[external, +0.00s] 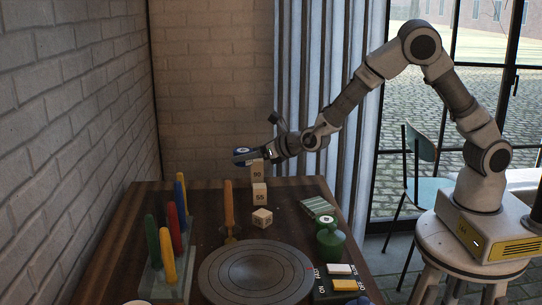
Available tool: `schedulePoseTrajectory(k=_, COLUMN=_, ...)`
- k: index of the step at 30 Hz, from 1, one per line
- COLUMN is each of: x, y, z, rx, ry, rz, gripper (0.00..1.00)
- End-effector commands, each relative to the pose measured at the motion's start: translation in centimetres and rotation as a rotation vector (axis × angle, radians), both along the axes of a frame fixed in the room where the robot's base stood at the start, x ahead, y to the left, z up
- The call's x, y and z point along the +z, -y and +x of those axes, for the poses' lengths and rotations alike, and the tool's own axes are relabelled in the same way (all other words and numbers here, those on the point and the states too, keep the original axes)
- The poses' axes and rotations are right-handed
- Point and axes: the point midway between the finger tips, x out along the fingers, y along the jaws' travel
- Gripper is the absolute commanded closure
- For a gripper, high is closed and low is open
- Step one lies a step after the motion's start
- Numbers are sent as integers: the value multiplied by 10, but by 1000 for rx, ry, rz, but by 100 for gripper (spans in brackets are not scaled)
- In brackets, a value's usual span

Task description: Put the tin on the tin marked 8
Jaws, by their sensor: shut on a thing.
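My gripper (244,157) is above the far end of the table, shut on a small blue tin (242,151) with a pale mark on top. The fingers partly hide the tin. It is beside and near the top of a stack of wooden blocks; I cannot tell whether it touches them. A green tin (327,222) with a white round label sits on a green rounded jar (331,243) at the table's right side. The mark on its label is too small to read, so I cannot tell which tin is marked 8.
The stack has a block marked 90 (257,172) over one marked 55 (260,196). A loose cube (262,217), candle (229,207), turntable (255,275), striped green box (318,207), switch panel (341,280) and rack of coloured sticks (180,288) crowd the table (205,195).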

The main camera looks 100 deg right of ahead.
Motion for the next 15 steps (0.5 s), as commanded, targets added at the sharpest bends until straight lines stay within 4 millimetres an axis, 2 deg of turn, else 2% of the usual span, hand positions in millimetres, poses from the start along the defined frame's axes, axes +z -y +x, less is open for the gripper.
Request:
schedulePoseTrajectory(k=1, x=5, y=-29, z=-7, rx=34, ry=3, rz=4, gripper=92)
schedulePoseTrajectory(k=6, x=16, y=-111, z=-43, rx=135, ry=5, rz=7, gripper=92)
schedulePoseTrajectory(k=9, x=19, y=-150, z=-69, rx=189, ry=2, rz=6, gripper=92)
schedulePoseTrajectory(k=12, x=19, y=-180, z=-96, rx=225, ry=-5, rz=7, gripper=92)
schedulePoseTrajectory(k=15, x=18, y=-199, z=-123, rx=229, ry=-16, rz=10, gripper=92)
